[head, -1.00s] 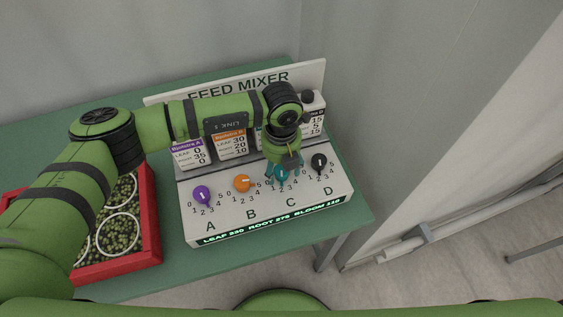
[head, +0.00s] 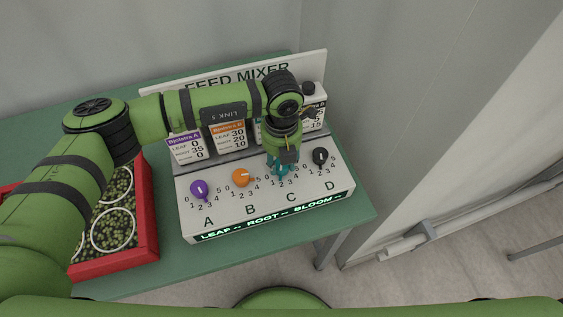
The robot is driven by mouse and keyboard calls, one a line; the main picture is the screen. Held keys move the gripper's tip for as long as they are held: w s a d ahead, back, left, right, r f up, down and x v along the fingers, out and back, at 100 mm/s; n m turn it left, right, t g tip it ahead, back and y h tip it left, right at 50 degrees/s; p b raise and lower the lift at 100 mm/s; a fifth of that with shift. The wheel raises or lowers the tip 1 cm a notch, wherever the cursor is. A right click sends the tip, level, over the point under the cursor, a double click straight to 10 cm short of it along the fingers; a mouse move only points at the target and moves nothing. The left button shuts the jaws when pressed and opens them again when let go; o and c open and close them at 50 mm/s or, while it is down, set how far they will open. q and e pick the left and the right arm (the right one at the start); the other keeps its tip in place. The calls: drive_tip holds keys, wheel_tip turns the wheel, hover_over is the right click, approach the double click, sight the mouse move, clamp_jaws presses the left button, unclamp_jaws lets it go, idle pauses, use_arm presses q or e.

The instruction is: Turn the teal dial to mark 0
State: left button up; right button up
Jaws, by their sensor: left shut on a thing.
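The teal dial (head: 283,173) is the dial above letter C on the white feed mixer panel (head: 222,215). My left gripper (head: 282,168) points down over it and is shut on it. The gripper and wrist hide most of the dial, so I cannot read which mark its pointer is at. Marks 1 to 4 show in part around its lower edge. The lit display (head: 270,219) reads LEAF, ROOT and BLOOM with dashes in place of numbers. My right gripper is not in view.
A purple dial (head: 199,189) and an orange dial (head: 241,177) are left of the teal one, a black dial (head: 320,156) right. Labelled bottles (head: 228,137) stand behind. A red crate (head: 146,215) with pots sits left on the green table (head: 165,267).

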use_arm(q)
drive_tip(key=m+b, duration=0.3)
drive_tip(key=b, duration=0.1)
drive_tip(key=m+b, duration=0.2)
drive_tip(key=b, duration=0.2)
drive_tip(key=m+b, duration=0.3)
drive_tip(key=b, duration=0.1)
drive_tip(key=shift+f+m+b, duration=0.3)
drive_tip(key=shift+r+m+b, duration=0.25)
drive_tip(key=shift+m+b, duration=1.1)
drive_tip(key=shift+m, duration=0.05)
drive_tip(key=o, duration=1.1)
drive_tip(key=shift+o, duration=0.2)
drive_tip(key=shift+r, duration=0.1)
wheel_tip(320, 180, up, 12)
